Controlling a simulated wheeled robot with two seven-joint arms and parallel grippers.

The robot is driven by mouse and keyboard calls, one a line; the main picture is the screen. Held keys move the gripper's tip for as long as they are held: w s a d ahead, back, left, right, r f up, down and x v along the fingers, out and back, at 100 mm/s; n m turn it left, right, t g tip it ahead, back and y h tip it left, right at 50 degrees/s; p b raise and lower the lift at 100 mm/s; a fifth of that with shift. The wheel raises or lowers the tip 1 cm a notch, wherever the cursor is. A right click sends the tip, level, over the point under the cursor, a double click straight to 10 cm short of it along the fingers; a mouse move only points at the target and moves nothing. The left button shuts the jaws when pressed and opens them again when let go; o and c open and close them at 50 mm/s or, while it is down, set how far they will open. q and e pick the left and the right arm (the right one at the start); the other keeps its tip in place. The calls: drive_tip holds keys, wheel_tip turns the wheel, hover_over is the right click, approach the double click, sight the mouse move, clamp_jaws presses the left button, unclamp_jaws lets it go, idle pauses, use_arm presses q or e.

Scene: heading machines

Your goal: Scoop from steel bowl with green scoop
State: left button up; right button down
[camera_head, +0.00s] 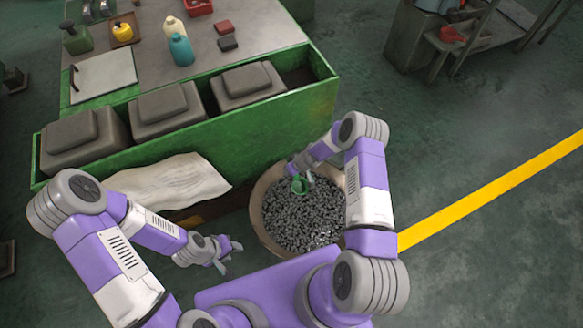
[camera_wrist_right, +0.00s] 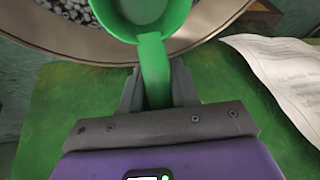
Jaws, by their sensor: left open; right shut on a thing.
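A round bowl with a tan rim (camera_head: 262,232) is filled with small dark grey metal pieces (camera_head: 300,220). The green scoop (camera_head: 300,186) is over the far part of the bowl in the head view. My right gripper (camera_wrist_right: 157,88) is shut on the scoop's handle.
A green-edged workbench (camera_head: 220,130) with several grey blocks stands beyond the bowl. A pale crumpled sheet (camera_head: 165,182) lies left of the bowl. Bottles (camera_head: 181,50) stand on the bench. Open floor with a yellow line (camera_head: 490,195) is to the right.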

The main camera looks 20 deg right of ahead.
drive_tip(key=shift+s+f+b, duration=1.75)
drive_tip(key=shift+f+b, duration=4.2)
drive_tip(key=shift+f, duration=1.85)
drive_tip(key=shift+w+d+r+g+p, duration=0.1)
drive_tip(key=shift+w+r+g+p, duration=0.25)
drive_tip(key=shift+r+p, duration=1.45)
drive_tip(key=shift+w+r+g+p, duration=0.35)
drive_tip(key=shift+r+p, duration=0.55)
drive_tip(key=shift+r, duration=1.75)
drive_tip(key=shift+w+d+r+g+p, duration=0.15)
drive_tip(key=shift+r+g+p, duration=0.25)
drive_tip(key=shift+r+p, duration=1.4)
